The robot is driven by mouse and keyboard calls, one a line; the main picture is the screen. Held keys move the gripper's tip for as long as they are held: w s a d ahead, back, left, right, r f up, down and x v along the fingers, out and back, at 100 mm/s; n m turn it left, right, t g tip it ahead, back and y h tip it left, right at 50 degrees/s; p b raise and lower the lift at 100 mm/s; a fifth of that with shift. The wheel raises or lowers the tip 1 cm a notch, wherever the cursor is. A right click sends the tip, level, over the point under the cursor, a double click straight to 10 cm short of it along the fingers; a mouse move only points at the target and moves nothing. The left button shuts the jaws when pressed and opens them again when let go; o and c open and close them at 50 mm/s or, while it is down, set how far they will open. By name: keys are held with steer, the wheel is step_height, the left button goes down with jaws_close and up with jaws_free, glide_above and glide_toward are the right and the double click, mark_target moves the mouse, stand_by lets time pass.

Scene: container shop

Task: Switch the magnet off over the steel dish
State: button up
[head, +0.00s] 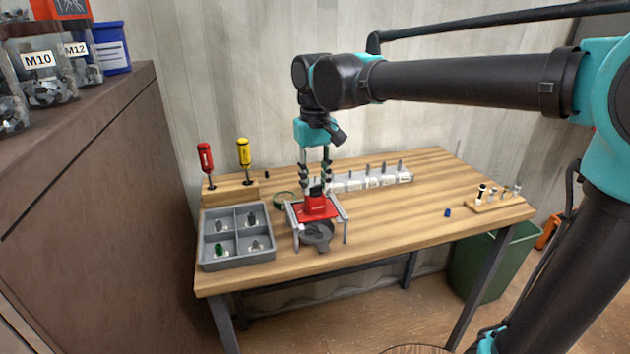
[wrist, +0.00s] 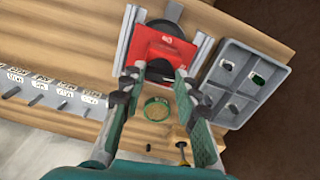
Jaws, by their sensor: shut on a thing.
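The red magnet (head: 318,207) sits level on a grey metal frame (head: 345,215) with thin legs; the magnet also shows in the wrist view (wrist: 162,50). The dark steel dish (head: 317,236) is under the frame, partly hidden by the magnet; its edge shows in the wrist view (wrist: 174,12). My gripper (head: 314,188) points straight down above the frame. Its fingers (wrist: 160,76) are shut on the red magnet's upper part.
A grey four-compartment tray (head: 236,262) with small parts stands at left. Behind it, a wooden block (head: 228,192) holds red and yellow screwdrivers. A green ring (head: 284,199) lies near the frame. A labelled row of pegs (head: 372,181) is behind.

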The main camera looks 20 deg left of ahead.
mark_target(315, 186)
steer(key=shift+m, duration=0.6)
steer(key=o, duration=1.2)
steer(key=shift+c, duration=0.2)
step_height(315, 186, up, 12)
